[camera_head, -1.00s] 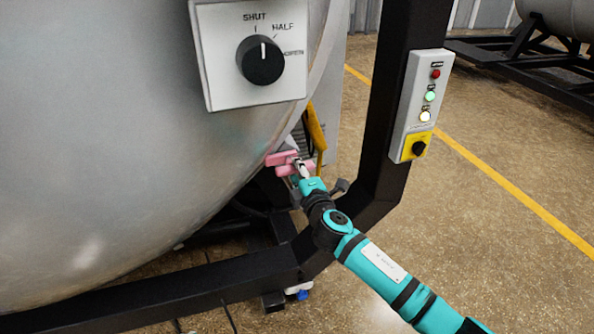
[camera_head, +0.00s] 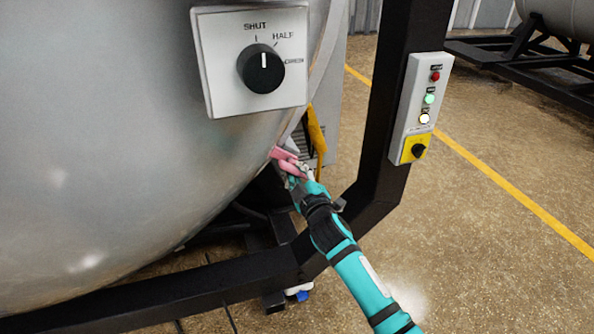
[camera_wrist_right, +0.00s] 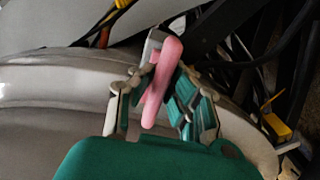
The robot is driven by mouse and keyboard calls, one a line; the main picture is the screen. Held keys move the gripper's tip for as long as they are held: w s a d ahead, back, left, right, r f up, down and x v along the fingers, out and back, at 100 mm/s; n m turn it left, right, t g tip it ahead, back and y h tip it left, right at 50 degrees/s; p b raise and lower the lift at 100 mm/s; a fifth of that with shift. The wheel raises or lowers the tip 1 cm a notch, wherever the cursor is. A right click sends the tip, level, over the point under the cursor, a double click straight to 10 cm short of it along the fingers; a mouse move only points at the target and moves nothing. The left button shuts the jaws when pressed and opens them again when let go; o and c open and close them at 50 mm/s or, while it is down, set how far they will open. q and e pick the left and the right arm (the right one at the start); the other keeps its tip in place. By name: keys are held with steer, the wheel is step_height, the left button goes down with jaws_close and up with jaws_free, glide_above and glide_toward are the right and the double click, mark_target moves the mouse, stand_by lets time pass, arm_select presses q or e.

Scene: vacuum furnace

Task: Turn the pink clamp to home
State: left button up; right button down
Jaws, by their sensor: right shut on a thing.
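The pink clamp (camera_head: 284,153) sits at the lower right rim of the large grey furnace vessel (camera_head: 120,120). My right gripper (camera_head: 300,172) is at the clamp, its arm coming in from the lower right. In the right wrist view the clamp's pink handle (camera_wrist_right: 162,80) stands between the two fingers of my right gripper (camera_wrist_right: 158,95), which is shut on it. The handle slants slightly there, and a grey metal piece (camera_wrist_right: 152,45) shows behind its upper end. The fingers hide part of the clamp in the head view. My left gripper is not in view.
A black frame post (camera_head: 385,110) stands right of the clamp and carries a button panel (camera_head: 420,95). A panel with a black knob (camera_head: 261,68) is on the vessel above. A yellow strip (camera_head: 316,130) hangs close behind the gripper. Open floor lies to the right.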

steer(key=shift+f, duration=0.15)
stand_by(0.3)
steer(key=c, duration=1.3)
jaws_free()
steer(key=v, duration=1.2)
steer(key=shift+s, duration=0.1)
